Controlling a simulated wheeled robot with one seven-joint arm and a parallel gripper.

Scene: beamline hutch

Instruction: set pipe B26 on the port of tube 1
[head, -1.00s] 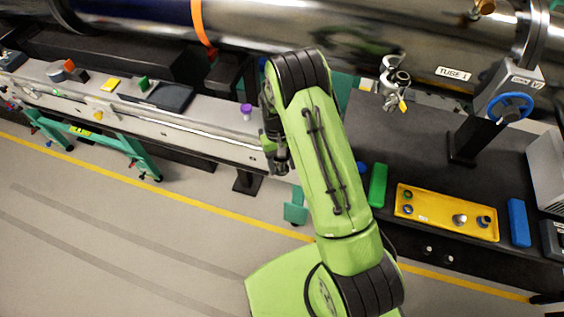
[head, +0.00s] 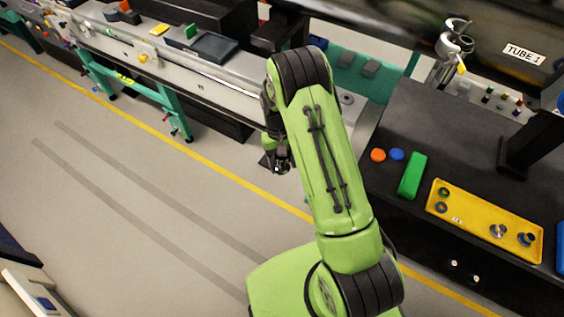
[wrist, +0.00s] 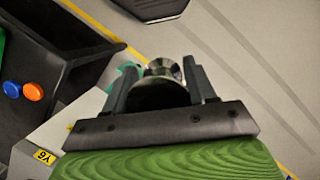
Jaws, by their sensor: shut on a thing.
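My gripper (head: 279,166) hangs over the floor left of the black bench in the head view. In the wrist view my gripper (wrist: 160,84) is shut on a short grey metal piece with a round opening, likely pipe B26 (wrist: 163,70); no marking on it can be read. The label TUBE 1 (head: 524,54) is on the large tube at the upper right. Beside it a metal clamp with a yellow tab (head: 455,42) hangs at the tube's underside, probably at the port. The port's opening cannot be made out.
The black bench (head: 440,125) holds a yellow tray (head: 470,220) with rings and fittings, a green block (head: 412,176), and orange (head: 378,155) and blue (head: 397,154) caps. A rail table (head: 190,65) runs along the upper left. The floor at left is clear.

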